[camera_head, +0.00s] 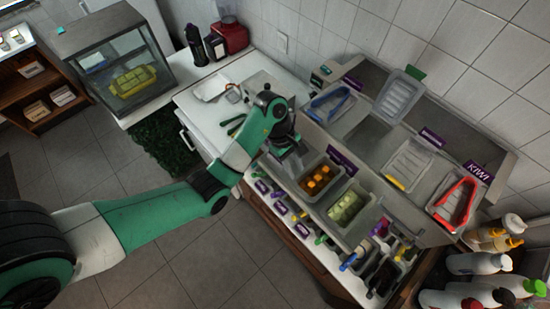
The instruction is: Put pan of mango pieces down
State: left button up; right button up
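The pan of mango pieces (304,187) is a small metal pan with orange cubes (319,180) inside. It sits at or just above the topping counter, left of a pan of pale green pieces (347,207); I cannot tell whether it rests fully. My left gripper (291,155) is at the pan's upper-left side, pointing down. Its fingertips are too small and dark to show whether they are shut on the rim. My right gripper is not in view.
Metal wells (408,165) with coloured tongs and purple labels lie to the right. Several sauce bottles (480,263) stand at the lower right. A white counter (205,120) with a cloth and a glass display case (120,75) are at the left. Small bottles line the counter's front.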

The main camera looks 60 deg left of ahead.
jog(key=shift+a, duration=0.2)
